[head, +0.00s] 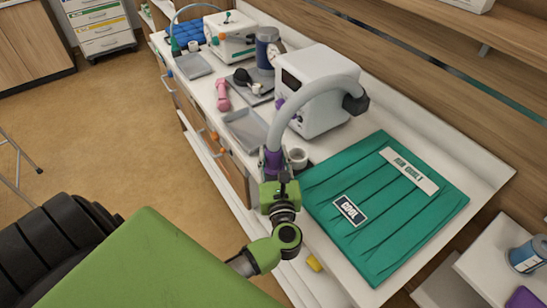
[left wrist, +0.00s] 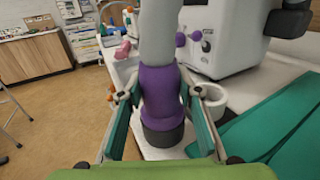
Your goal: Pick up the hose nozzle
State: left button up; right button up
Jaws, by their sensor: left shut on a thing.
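The hose nozzle (head: 272,158) is a purple end piece on a thick pale grey hose (head: 284,117). The hose arches over from the side of a white box unit (head: 318,112). My left gripper (head: 275,172) is shut on the nozzle. In the left wrist view the purple nozzle (left wrist: 160,93) stands roughly upright between the two green fingers, with its dark end downward. Its lower part is above the white counter; whether it touches cannot be told. My right gripper is not in view.
A green quilt (head: 385,240) lies right of my left gripper. A white cup (head: 297,157) stands close beside the nozzle. Grey trays (head: 245,130), a pink object (head: 222,96) and a second white unit (head: 230,38) with a thinner hose are farther back. Open floor (head: 120,130) is at the left.

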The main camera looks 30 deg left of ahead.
aim_at(273, 148)
pick_arm(q)
jog(key=shift+r+p, duration=0.35)
jog(key=shift+r, duration=0.2)
notch_tip(273, 148, up, 2)
jog(key=shift+r+p, duration=0.2)
jog(key=shift+p, duration=0.6)
jog(key=s+d+r+p, duration=0.2)
jog(key=s+r+p, duration=0.3)
jog(key=s+r, duration=0.4)
jog(key=shift+s+d+r+p, duration=0.25)
jog(key=shift+s+d+p, duration=0.1)
jog(key=shift+s, duration=1.95)
jog(key=shift+w+f, duration=0.1)
